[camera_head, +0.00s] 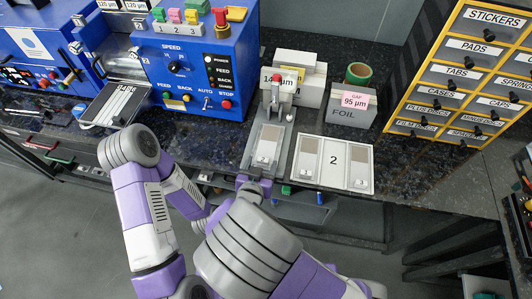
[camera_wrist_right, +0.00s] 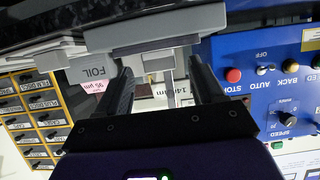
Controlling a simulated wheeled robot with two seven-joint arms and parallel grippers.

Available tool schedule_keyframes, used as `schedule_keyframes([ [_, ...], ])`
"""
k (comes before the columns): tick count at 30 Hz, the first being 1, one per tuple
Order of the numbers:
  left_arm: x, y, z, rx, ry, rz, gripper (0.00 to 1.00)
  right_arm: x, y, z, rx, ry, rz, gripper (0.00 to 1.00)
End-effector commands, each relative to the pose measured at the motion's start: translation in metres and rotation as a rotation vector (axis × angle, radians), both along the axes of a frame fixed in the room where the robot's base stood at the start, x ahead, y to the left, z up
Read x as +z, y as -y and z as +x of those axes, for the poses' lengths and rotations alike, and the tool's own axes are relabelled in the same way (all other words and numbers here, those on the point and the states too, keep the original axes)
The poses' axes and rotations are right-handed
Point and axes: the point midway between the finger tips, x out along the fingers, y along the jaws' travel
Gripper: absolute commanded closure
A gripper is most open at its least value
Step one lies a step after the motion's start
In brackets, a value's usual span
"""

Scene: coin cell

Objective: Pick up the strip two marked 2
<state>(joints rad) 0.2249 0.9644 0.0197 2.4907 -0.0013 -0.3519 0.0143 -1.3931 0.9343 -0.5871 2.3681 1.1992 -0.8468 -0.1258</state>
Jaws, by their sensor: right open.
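A white plate marked 2 (camera_head: 333,174) lies on the dark bench near its front edge. It has a grey-tan strip piece on its left side and another on its right side. Just left of it stands a grey lever device (camera_head: 250,152) with a light plate on its front end. My right gripper (camera_head: 256,183) is at the bench edge, just in front of the lever device and left of the plate; my own arm partly covers it. In the right wrist view its two dark fingers (camera_wrist_right: 163,78) are apart, with nothing clearly held between them. My left gripper is hidden.
A blue machine (camera_head: 205,60) with knobs stands at the back left. White boxes (camera_head: 300,62), a FOIL box (camera_head: 346,117) and a green tape roll (camera_head: 358,73) stand behind the plate. A yellow drawer cabinet (camera_head: 440,72) is at the right. Bench right of the plate is clear.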

Motion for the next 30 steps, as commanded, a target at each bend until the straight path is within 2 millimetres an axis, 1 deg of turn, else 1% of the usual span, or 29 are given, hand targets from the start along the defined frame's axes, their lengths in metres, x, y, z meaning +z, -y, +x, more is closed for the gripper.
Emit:
schedule_keyframes([
  [1, -0.0033, -0.0001, 0.0001, 0.000, 0.000, 0.000, 1.00, -0.0033, 0.0008, 0.0047, 0.000, 0.000, 0.000, 0.32],
  [3, -0.0040, 0.0000, 0.0000, 0.000, 0.000, 0.000, 1.00, -0.0040, 0.0016, 0.0079, 0.000, -0.001, 0.000, 0.32],
  [10, -0.0030, 0.0000, 0.0001, 0.000, 0.000, 0.000, 1.00, -0.0028, 0.0015, 0.0086, 0.001, -0.001, 0.000, 0.32],
  [21, -0.0030, 0.0000, 0.0001, 0.000, 0.000, 0.000, 1.00, -0.0028, 0.0014, 0.0083, 0.001, -0.001, 0.000, 0.89],
  [23, -0.0030, 0.0000, 0.0001, 0.000, 0.000, 0.000, 1.00, -0.0028, 0.0014, 0.0084, 0.001, -0.001, 0.000, 0.96],
  [30, -0.0019, -0.0001, 0.0001, 0.000, 0.000, 0.000, 1.00, -0.0019, 0.0012, 0.0082, 0.002, -0.001, 0.000, 0.96],
])
